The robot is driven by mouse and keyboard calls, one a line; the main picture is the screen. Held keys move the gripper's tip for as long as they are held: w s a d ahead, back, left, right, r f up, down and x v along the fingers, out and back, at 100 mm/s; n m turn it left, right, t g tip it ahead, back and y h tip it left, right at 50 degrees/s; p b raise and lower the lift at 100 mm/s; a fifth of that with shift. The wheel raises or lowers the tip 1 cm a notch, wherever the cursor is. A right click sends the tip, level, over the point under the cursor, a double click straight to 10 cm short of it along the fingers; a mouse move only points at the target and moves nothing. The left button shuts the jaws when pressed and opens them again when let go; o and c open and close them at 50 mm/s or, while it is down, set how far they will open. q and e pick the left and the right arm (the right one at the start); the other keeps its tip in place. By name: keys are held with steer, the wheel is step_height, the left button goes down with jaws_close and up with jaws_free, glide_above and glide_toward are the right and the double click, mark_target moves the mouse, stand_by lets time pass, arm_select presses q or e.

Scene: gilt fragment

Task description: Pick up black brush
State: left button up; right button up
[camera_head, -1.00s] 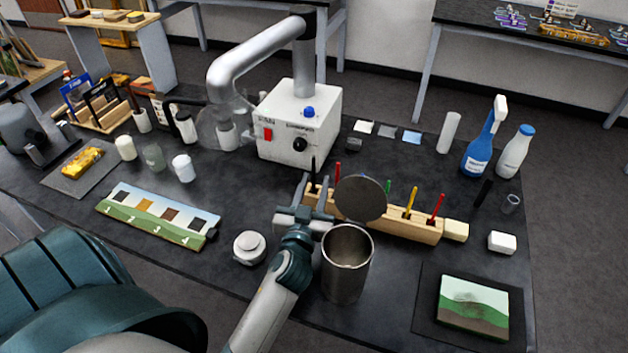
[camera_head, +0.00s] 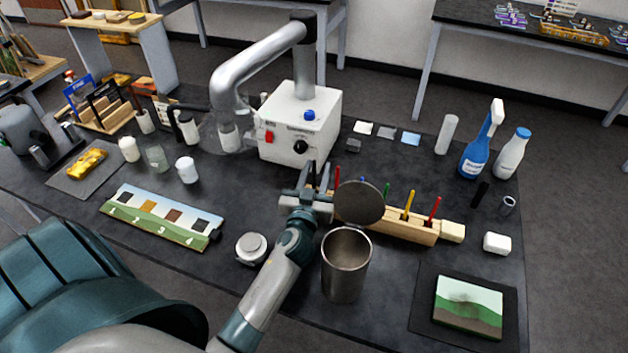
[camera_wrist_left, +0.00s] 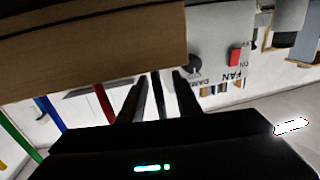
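The black brush (camera_head: 314,171) stands upright at the left end of the wooden brush holder (camera_head: 385,225). My left gripper (camera_head: 314,177) is at that end of the holder, its fingers spread on either side of the brush. In the left wrist view the dark brush handle (camera_wrist_left: 158,96) shows between the fingers (camera_wrist_left: 157,92), with a gap at least on the right side. Contact on the other side is hard to tell. The wooden holder (camera_wrist_left: 90,45) fills the upper left there. My right gripper is not in view.
A metal canister (camera_head: 345,265) with a raised round lid (camera_head: 359,203) stands close right of my left forearm. A white fan box (camera_head: 298,122) is behind the gripper. Red, green and yellow brushes stand along the holder. A white round jar (camera_head: 251,247) sits left of the arm.

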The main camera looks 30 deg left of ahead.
arm_select(q)
steer(key=shift+w, duration=0.15)
stand_by(0.3)
jaws_close()
steer(key=shift+r, duration=0.1)
step_height(320, 180, up, 10)
stand_by(0.6)
stand_by(0.3)
